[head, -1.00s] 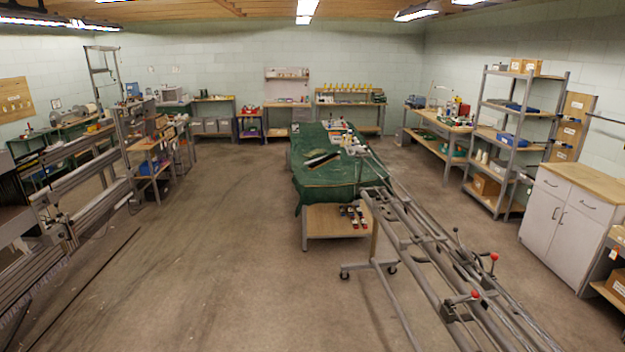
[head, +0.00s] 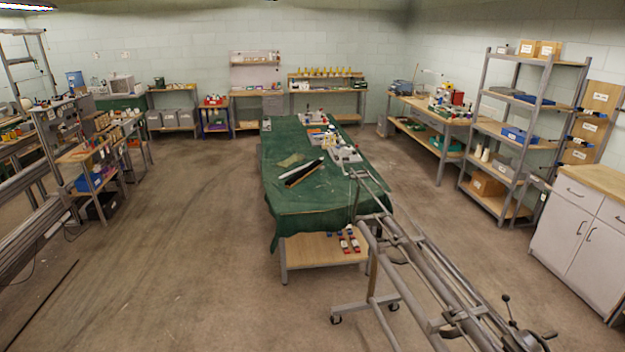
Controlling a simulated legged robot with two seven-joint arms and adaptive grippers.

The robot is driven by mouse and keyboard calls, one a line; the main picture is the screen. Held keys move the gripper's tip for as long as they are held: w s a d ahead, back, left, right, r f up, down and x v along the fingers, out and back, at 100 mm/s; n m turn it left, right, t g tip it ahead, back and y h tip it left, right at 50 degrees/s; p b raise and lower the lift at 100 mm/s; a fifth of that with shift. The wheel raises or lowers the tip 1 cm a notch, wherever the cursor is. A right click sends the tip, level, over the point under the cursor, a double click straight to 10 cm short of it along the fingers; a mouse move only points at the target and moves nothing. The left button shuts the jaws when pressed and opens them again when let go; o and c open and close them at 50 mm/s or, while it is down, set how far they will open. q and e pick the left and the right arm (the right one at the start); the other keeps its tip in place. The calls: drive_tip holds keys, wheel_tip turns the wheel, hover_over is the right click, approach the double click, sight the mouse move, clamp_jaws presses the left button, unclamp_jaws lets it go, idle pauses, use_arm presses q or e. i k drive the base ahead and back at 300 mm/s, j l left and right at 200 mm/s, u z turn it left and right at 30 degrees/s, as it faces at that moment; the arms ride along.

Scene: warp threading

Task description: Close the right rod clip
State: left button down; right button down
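A long grey metal rod frame (head: 436,275) runs from the green-covered table toward the lower right corner. A cross clamp (head: 462,318) sits on its rods near the bottom edge. A lever with a dark knob (head: 505,298) stands up beside it. I cannot tell which fitting is the right rod clip, or whether it is open or closed. The near end of the frame is cut off by the picture edge. Neither of my grippers is in view.
A table with a green cloth (head: 285,205) stands in the middle, carrying tools and small parts. A shelf rack (head: 483,125) and a white cabinet (head: 571,222) line the right side. Machine rails (head: 28,245) are at left. The floor (head: 180,260) between is clear.

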sight(340, 164)
drive_tip(key=i+j+z, duration=0.1)
drive_tip(key=i+z, duration=0.3)
drive_tip(key=i+j+z, duration=0.3)
drive_tip(key=i+z, duration=0.15)
drive_tip(key=i, duration=0.15)
drive_tip(key=i+j+z, duration=0.4)
drive_tip(key=i, duration=0.1)
